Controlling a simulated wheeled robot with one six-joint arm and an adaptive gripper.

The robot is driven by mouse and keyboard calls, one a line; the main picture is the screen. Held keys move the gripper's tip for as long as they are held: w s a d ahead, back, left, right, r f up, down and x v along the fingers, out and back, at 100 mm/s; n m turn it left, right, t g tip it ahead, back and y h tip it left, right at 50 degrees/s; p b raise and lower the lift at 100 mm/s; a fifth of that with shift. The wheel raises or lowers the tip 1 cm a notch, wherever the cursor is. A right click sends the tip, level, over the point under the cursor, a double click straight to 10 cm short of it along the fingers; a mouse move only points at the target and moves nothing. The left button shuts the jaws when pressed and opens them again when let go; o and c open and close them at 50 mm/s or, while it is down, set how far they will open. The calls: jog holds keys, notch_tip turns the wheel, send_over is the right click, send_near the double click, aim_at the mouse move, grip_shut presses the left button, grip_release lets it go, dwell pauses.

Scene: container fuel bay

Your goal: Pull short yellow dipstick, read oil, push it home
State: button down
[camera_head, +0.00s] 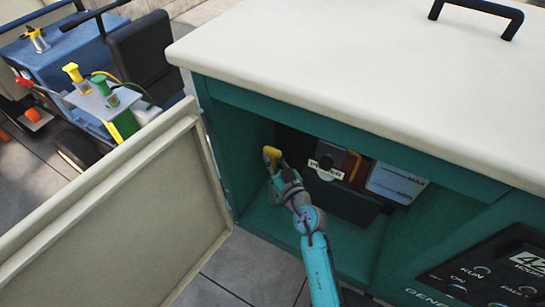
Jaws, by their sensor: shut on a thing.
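A yellow dipstick handle (271,152) shows inside the open green generator cabinet (240,150), near its left wall. My gripper (275,170) reaches in from below and is shut on the yellow dipstick, with the handle standing out at its tips. The stick below the handle is hidden by my gripper, so I cannot tell how far it is drawn out. No oil mark can be seen.
The cream cabinet door (130,225) stands open at the left. A dark engine block (340,195) with a label plate and an orange part sits behind my gripper. A control panel (490,275) is at lower right. A blue cart (70,60) with yellow, green and red handles stands upper left.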

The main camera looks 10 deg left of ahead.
jog(key=shift+f, duration=4.95)
